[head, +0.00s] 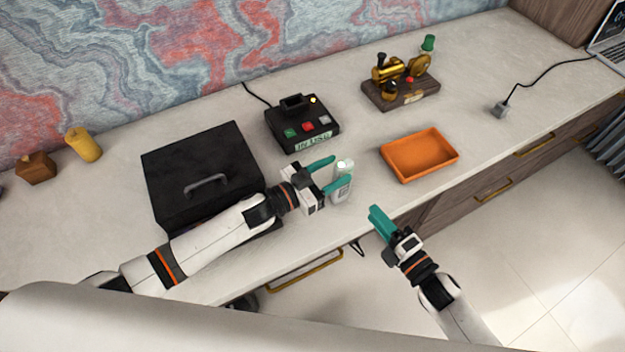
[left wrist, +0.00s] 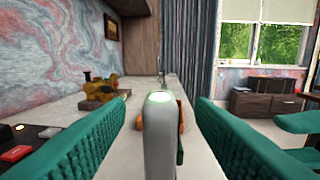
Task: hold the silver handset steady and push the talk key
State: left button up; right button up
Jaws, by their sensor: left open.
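The silver handset (head: 344,182) stands upright near the desk's front edge, with a pale top that looks lit. In the left wrist view the handset (left wrist: 159,140) rises between my two teal fingers, with visible gaps on both sides. My left gripper (head: 328,173) is open around it, its fingers pointing right. Small dark marks show on the handset's front; I cannot tell which is the talk key. My right gripper (head: 373,210) is in front of the desk edge, right of the handset and apart from it. Its teal fingers look closed together, with nothing visible between them.
A black box with a handle (head: 203,170) lies left of the handset. A black base unit with coloured buttons (head: 302,126) is behind it. An orange tray (head: 419,155) and a brass device on a wooden base (head: 400,90) stand to the right. Clear desk lies between tray and base unit.

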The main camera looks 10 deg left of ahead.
pick_arm(q)
jog(key=shift+x, duration=1.7)
grip_shut()
pick_arm(e)
grip_shut()
dwell(0.4)
